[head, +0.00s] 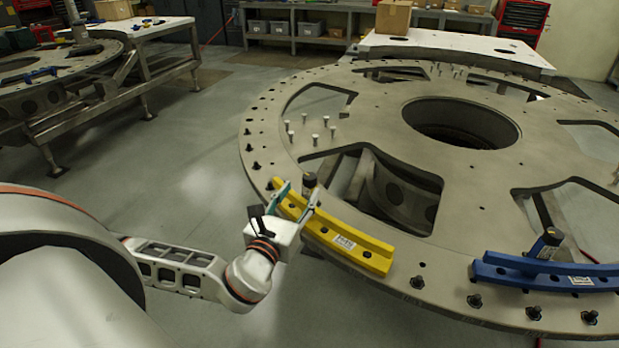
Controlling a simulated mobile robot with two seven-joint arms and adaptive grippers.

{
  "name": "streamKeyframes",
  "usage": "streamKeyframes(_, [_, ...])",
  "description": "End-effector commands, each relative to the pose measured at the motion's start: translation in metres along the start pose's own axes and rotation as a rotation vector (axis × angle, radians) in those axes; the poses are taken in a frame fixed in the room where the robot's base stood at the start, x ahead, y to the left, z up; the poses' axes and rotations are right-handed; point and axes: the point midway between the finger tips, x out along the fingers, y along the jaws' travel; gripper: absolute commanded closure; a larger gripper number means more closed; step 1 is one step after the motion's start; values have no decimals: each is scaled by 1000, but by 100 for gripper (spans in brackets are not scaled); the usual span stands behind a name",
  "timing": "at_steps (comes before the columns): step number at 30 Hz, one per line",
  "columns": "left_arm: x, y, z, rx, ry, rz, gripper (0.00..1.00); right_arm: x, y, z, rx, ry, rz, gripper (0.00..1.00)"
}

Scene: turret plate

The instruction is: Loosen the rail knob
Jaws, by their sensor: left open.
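A yellow rail (345,243) lies along the near left edge of the turret plate (292,157). A dark knob (309,181) stands upright near the far end of this rail. My left gripper (298,195) is open, with its fingertips at the far end of the yellow rail, close to that knob. One finger is left of the knob and the other passes just in front of it. I cannot tell whether either touches it. A blue rail (520,272) with its own dark knob (546,243) lies on the plate at the right. My right gripper is not in view.
The plate has large cutouts, a round central hole (461,120), and several upright pins (315,138) at its upper left. Black bolts line its rim. Another turret plate stands on a frame (110,100) at the far left. The floor (165,170) between is clear.

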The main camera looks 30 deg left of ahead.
Motion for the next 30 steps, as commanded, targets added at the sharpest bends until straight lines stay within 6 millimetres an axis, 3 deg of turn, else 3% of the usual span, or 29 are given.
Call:
streamKeyframes(7, [35, 0, 2, -2, -2, 1, 57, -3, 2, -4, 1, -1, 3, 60])
streamKeyframes(15, [68, 0, 0, -5, 1, 1, 57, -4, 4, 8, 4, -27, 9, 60])
streamKeyframes(26, [74, -1, -1, -6, 3, -1, 57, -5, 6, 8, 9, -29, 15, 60])
streamKeyframes(30, [74, -1, -1, -6, 3, 0, 89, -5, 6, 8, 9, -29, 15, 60])
